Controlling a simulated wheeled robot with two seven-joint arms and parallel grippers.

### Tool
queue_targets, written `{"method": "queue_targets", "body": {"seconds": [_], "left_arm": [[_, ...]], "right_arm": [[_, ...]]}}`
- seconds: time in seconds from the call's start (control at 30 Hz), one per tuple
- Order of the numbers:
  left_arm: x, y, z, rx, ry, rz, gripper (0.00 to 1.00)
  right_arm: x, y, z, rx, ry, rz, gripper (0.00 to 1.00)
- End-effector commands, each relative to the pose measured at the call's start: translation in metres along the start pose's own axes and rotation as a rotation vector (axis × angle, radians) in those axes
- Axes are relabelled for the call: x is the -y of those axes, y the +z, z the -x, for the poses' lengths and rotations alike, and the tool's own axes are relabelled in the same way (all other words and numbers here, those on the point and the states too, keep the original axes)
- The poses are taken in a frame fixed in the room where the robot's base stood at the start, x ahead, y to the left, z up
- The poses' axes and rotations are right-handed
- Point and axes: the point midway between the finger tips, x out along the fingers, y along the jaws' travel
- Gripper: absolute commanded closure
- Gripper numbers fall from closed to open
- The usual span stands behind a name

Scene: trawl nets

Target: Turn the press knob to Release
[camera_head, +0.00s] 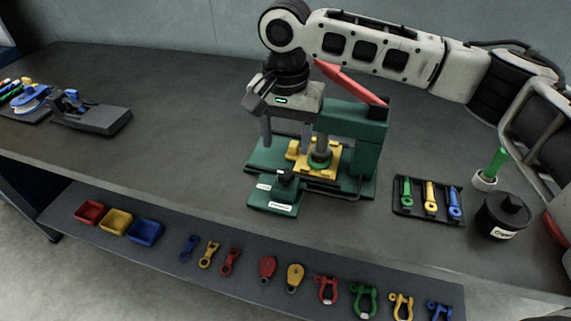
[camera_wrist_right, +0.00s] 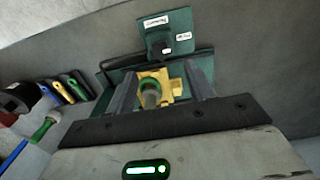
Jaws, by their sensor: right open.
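The press (camera_head: 352,137) is a green frame with a red lever (camera_head: 350,82) on top and a yellow fixture holding a green ring at its middle. In front of it, a small green plate carries the black press knob (camera_head: 284,178) and two white labels, too small to read surely. The knob also shows in the right wrist view (camera_wrist_right: 161,46), beyond my fingertips. My right gripper (camera_head: 286,141) is open, pointing down over the left of the press, behind and above the knob, apart from it. Its two fingers (camera_wrist_right: 162,76) also show in the wrist view. My left gripper is not seen.
A dark tray (camera_head: 411,215) with green, yellow and blue tools lies right of the press, beside a black canister (camera_head: 502,217) and a green-handled tool (camera_head: 494,163). A lower front shelf holds bins and shackles.

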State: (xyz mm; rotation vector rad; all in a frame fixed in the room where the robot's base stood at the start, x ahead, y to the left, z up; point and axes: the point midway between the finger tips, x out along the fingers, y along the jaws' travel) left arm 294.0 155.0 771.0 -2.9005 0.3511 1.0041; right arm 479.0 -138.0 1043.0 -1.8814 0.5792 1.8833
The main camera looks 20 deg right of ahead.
Motion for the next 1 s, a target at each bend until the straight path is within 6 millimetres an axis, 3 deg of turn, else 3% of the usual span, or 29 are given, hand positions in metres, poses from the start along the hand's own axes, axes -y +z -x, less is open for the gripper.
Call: {"method": "queue_targets", "body": {"seconds": [0.2, 0.4, 0.8, 0.97, 1.0], "left_arm": [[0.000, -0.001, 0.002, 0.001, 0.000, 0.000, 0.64], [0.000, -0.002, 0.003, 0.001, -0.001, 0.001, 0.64], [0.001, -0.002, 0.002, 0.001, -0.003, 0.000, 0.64], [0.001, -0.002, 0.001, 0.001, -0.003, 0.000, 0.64], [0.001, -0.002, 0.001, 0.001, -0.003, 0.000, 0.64]], "right_arm": [[0.000, 0.000, -0.045, 0.002, 0.002, 0.000, 0.47], [0.000, 0.000, -0.070, 0.000, 0.000, 0.000, 0.47], [0.000, 0.000, -0.078, 0.000, -0.002, 0.000, 0.47], [0.000, 0.000, -0.078, 0.000, -0.001, 0.000, 0.88], [0.000, 0.000, -0.078, 0.000, -0.001, 0.000, 0.91]]}}
